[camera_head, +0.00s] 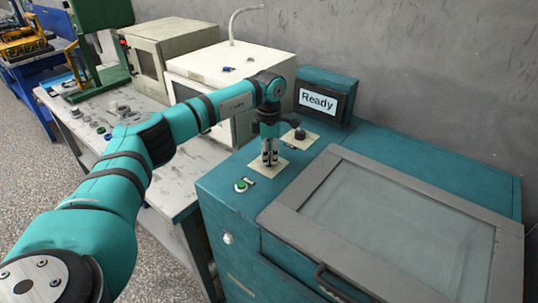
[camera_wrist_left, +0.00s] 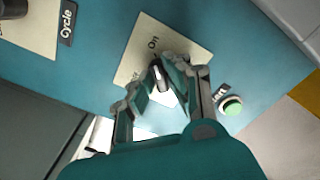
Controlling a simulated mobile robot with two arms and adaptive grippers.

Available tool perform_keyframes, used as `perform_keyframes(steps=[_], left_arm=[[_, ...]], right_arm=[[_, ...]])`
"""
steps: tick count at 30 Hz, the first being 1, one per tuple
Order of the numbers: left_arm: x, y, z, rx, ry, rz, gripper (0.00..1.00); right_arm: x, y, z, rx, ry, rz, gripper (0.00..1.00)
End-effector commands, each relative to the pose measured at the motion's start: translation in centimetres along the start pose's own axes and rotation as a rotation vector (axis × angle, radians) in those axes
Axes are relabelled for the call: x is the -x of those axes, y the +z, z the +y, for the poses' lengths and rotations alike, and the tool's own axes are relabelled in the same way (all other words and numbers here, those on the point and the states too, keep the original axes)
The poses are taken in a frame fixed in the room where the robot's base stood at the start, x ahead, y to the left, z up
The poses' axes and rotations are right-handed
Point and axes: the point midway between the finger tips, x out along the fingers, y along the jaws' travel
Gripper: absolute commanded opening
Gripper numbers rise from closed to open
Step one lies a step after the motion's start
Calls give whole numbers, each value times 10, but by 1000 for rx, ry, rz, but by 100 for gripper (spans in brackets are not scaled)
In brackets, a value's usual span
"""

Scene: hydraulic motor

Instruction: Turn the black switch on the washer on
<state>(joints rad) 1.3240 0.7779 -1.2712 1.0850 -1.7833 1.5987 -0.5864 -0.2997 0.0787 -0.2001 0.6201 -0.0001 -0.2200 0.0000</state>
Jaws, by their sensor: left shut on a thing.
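The washer (camera_head: 227,180) is a teal machine with a grey-framed lid and a screen (camera_head: 318,100) that reads "Ready". My left gripper (camera_head: 269,160) points down over a cream plate (camera_head: 285,168) on the washer's top. In the left wrist view, the gripper (camera_wrist_left: 161,82) has its fingers closed on the black switch (camera_wrist_left: 158,70), a knob with a pale end, on the plate marked "On" (camera_wrist_left: 128,65). In the head view the fingers largely hide this switch. My right gripper is in neither view.
A second black knob (camera_head: 299,134) stands on another cream plate close behind the gripper, by a "Cycle" label (camera_wrist_left: 67,22). A green button (camera_head: 240,186) is nearby on the washer's top. The lid (camera_head: 400,220) has a dark handle (camera_head: 335,284). A cluttered workbench stands to the left.

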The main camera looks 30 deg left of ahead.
Motion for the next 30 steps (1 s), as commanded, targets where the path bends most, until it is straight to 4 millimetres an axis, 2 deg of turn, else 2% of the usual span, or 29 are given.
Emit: perform_keyframes(steps=[14, 15, 20, 30], left_arm=[[2, 0, 2, -16, 5, -4, 0], [2, 0, 2, -15, 5, -4, 15], [2, 0, 1, -15, 4, -3, 35], [5, 0, 1, -15, 2, -2, 36]], right_arm=[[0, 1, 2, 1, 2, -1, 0], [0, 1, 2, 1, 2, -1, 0], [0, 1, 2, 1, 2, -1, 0], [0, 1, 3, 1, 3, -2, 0]])
